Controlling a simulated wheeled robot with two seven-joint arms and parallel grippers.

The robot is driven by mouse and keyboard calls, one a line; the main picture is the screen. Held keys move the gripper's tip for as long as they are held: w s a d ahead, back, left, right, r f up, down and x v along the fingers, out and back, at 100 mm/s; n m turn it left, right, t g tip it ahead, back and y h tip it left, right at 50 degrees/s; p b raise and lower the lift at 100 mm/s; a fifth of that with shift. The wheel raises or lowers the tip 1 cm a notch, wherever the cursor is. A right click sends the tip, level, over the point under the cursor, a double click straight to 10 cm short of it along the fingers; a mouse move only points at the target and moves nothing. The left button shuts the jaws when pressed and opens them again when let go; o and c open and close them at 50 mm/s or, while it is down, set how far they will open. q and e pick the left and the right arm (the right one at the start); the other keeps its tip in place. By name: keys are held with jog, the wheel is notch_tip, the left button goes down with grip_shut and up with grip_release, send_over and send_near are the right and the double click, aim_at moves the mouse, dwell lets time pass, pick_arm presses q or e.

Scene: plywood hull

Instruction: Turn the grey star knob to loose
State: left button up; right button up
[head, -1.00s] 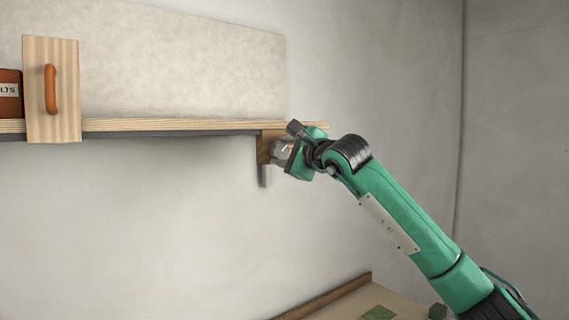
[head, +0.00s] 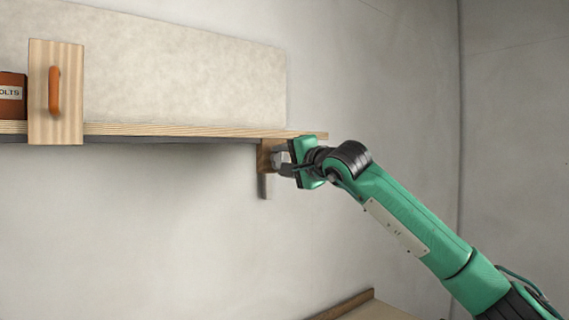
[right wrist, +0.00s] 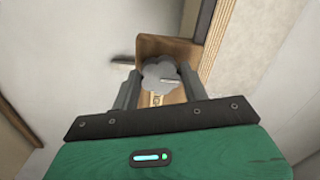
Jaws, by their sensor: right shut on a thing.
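The grey star knob (right wrist: 157,70) sits on a brown wooden bracket (right wrist: 150,45) in the right wrist view. A pale pointer mark on it points to the right there. A small pale label shows below it, too small to read. My right gripper (right wrist: 160,82) has one finger on each side of the knob and is shut on it. In the head view my right gripper (head: 279,158) is at the bracket (head: 265,150) under the shelf's right end, and its fingers mostly hide the knob. My left gripper is not in view.
The wooden shelf (head: 200,132) runs along the wall just above my gripper. A wooden panel with an orange handle (head: 54,92) and a brown bolts box (head: 11,95) are at the far left. A grey strip (head: 263,187) hangs below the bracket. Space under the shelf is clear.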

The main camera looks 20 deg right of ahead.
jog(key=shift+f+n, duration=0.1)
jog(key=shift+n, duration=0.2)
jog(key=o, duration=0.6)
jog(key=b+v, duration=0.5)
jog(key=v, duration=0.8)
jog(key=shift+s, duration=0.4)
